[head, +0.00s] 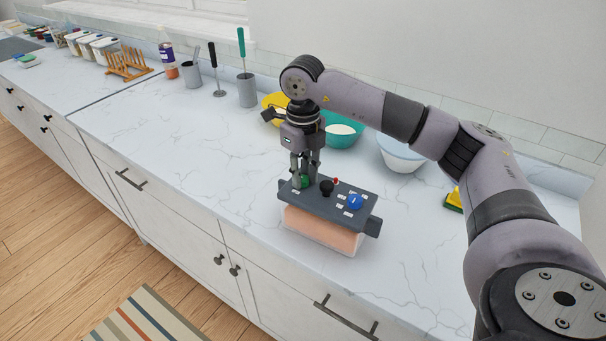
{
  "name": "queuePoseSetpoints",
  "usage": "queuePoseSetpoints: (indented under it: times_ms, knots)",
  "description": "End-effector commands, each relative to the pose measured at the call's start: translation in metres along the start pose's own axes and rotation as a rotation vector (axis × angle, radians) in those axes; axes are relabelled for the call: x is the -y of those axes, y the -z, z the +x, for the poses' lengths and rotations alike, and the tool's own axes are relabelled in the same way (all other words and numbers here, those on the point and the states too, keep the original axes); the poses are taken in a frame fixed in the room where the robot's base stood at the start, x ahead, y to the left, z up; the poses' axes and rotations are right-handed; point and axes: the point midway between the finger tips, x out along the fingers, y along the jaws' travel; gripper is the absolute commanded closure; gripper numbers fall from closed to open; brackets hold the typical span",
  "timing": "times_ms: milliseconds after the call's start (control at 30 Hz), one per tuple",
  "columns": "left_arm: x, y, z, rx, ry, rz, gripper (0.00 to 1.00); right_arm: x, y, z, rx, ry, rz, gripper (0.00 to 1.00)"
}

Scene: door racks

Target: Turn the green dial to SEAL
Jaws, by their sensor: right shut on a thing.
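The green dial (305,182) sits at the left end of the dark grey panel (328,208), which rests on top of a box with a pinkish front (322,232) on the counter. My right gripper (305,178) points down over the dial and is shut on it; the fingers hide part of it. The panel also bears a black knob (326,187), a small red part (335,181), a blue dial (355,202) and several white labels. The label text is too small to read, so I cannot tell the dial's setting. My left gripper is not in view.
Behind the panel stand a yellow bowl (272,101), a teal bowl (343,131) and a white bowl (400,155). Grey canisters (247,92) with utensils and a wooden rack (128,65) stand further left. A yellow sponge (455,198) lies right. The counter left of the panel is clear.

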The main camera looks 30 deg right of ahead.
Motion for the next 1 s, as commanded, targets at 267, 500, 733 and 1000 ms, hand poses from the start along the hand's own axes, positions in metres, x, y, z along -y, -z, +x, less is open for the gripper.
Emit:
queuePoseSetpoints:
  times_ms: [267, 500, 733, 1000]
  knots:
    - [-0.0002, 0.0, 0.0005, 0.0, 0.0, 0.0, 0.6, -0.0001, -0.0003, -0.0007, 0.001, 0.0, 0.017, 1.0]
    - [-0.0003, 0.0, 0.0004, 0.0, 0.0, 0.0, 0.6, -0.0001, -0.0004, -0.0007, 0.002, 0.0, 0.016, 1.0]
    - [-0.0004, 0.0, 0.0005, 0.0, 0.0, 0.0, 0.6, -0.0001, -0.0003, -0.0005, 0.001, 0.0, 0.016, 0.63]
    - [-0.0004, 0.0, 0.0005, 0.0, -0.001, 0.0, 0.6, 0.0, -0.0001, -0.0001, 0.0, 0.0, 0.015, 0.57]
